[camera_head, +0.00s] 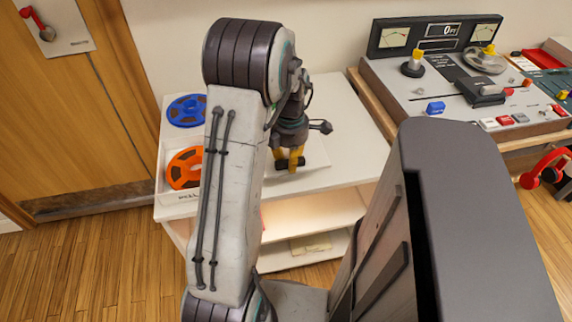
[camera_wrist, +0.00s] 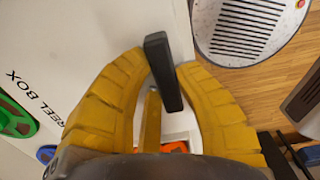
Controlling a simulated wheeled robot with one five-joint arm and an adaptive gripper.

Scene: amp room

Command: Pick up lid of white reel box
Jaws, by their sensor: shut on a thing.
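The white lid (camera_head: 312,160) is a flat panel on or just above the white table, right of the open reel box. My gripper (camera_head: 289,163) points down over it. In the wrist view my gripper's yellow fingers (camera_wrist: 163,62) are closed around a dark bar-shaped handle (camera_wrist: 165,85). A white panel (camera_wrist: 85,40) lettered "REEL BOX" lies beside them. The white reel box (camera_head: 180,202) stands at the table's left, partly hidden by my arm, with an orange reel (camera_head: 184,168) in it. I cannot tell whether the lid is clear of the table.
A blue reel (camera_head: 187,110) lies behind the orange one. The white table (camera_head: 345,95) has open shelves below. A tape console (camera_head: 450,85) with knobs and meters stands at the right, with red headphones (camera_head: 545,170) near its front. A wooden door (camera_head: 60,120) is at the left.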

